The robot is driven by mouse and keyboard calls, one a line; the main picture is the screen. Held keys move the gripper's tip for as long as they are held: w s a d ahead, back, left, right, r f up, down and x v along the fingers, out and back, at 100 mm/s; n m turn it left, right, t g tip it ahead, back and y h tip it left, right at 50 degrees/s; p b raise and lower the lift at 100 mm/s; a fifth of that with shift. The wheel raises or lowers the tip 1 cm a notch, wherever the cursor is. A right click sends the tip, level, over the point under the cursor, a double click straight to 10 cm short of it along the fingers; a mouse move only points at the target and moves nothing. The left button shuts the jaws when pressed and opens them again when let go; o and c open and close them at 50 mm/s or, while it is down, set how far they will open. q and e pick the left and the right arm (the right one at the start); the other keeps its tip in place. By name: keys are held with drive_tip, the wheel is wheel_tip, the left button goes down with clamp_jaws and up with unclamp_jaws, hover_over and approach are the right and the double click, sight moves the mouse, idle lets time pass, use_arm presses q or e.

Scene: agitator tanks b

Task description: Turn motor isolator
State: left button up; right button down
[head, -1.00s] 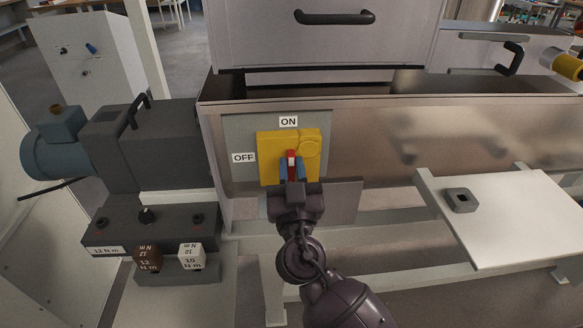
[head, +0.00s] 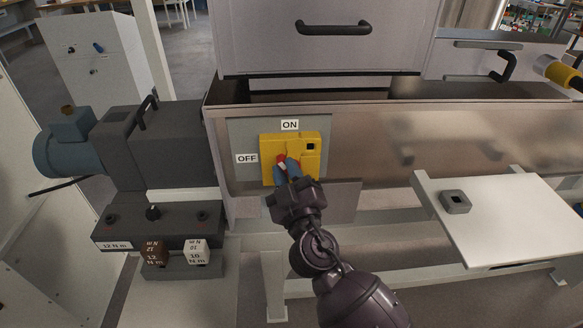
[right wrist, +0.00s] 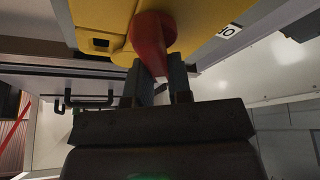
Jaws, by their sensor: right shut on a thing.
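The motor isolator is a yellow plate (head: 311,149) on a grey panel of the steel tank's front. An ON label (head: 290,125) is above it and an OFF label (head: 247,158) is at its left. Its red handle (head: 282,160) tilts with its top toward the upper left. The yellow plate (right wrist: 95,18) and red handle (right wrist: 150,38) also show in the right wrist view. My right gripper (head: 287,167) is shut on the red handle, its fingers on either side and hiding part of it. A dark square hole (head: 311,146) shows at the plate's upper right. My left gripper is not in view.
A blue motor (head: 62,150) with a dark grey gearbox (head: 160,150) stands at the left. A white shelf (head: 520,225) at the right holds a small grey square piece (head: 456,201).

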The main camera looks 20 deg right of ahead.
drive_tip(key=n, duration=0.1)
drive_tip(key=n+y+p, duration=0.1)
drive_tip(key=shift+a+r+n+g+p, duration=0.15)
drive_tip(key=shift+r+n+g+p, duration=0.15)
drive_tip(key=shift+r, duration=0.1)
drive_tip(key=n+p, duration=0.2)
drive_tip(key=n+g+y+p, duration=0.1)
drive_tip(key=n+p, duration=0.1)
drive_tip(key=shift+w+a+f+y, duration=0.1)
drive_tip(key=shift+a+f+y, duration=0.1)
drive_tip(key=shift+y, duration=0.1)
use_arm(q)
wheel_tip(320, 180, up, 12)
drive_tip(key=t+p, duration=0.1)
drive_tip(key=p, duration=0.6)
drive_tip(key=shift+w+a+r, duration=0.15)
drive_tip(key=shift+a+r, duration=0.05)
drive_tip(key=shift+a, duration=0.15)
use_arm(e)
drive_tip(key=shift+a+f+n+g+y, duration=0.15)
drive_tip(key=shift+f+n+g, duration=0.2)
drive_tip(key=shift+n, duration=0.7)
drive_tip(key=shift+d+f+n+g+y, duration=0.1)
drive_tip(key=shift+f+n+g, duration=0.3)
drive_tip(key=shift+n, duration=0.6)
drive_tip(key=shift+a+f+n+g+y, duration=0.15)
drive_tip(key=shift+n+g, duration=0.3)
drive_tip(key=shift+n, duration=0.6)
drive_tip(key=shift+d+f, duration=0.1)
